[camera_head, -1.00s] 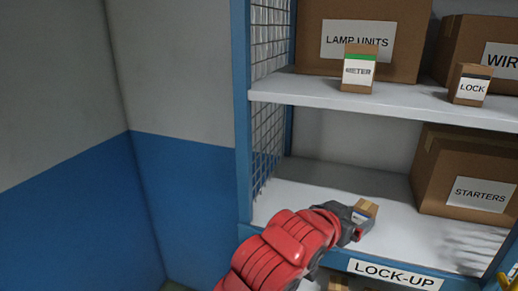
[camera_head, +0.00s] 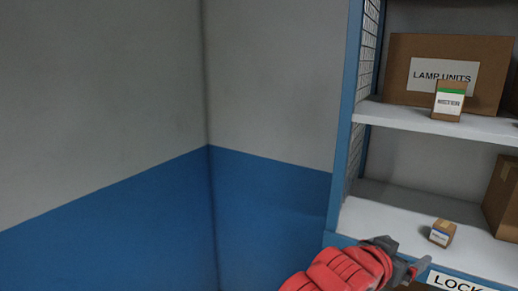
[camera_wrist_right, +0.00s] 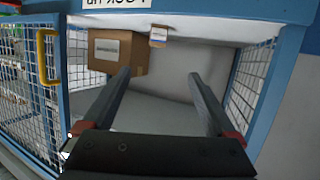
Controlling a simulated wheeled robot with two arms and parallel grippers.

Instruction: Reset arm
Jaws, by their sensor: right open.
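My right gripper (camera_head: 408,258), dark grey on a red arm, is at the front edge of the lower shelf. It is open, with nothing between its fingers, and it also shows in the right wrist view (camera_wrist_right: 160,82) with its two fingers spread apart. A small brown box with a white and blue label (camera_head: 442,233) stands on the lower shelf, just beyond the gripper and apart from it. The small box also shows in the right wrist view (camera_wrist_right: 157,37), near the top. My left gripper is out of view.
The blue-framed shelf unit (camera_head: 343,150) has mesh sides and fills the right. A LAMP UNITS box (camera_head: 400,80) and a small green-striped box (camera_head: 448,103) stand on the upper shelf. A larger box (camera_head: 503,205) is cut off at right. Bare wall (camera_head: 100,100) is at left.

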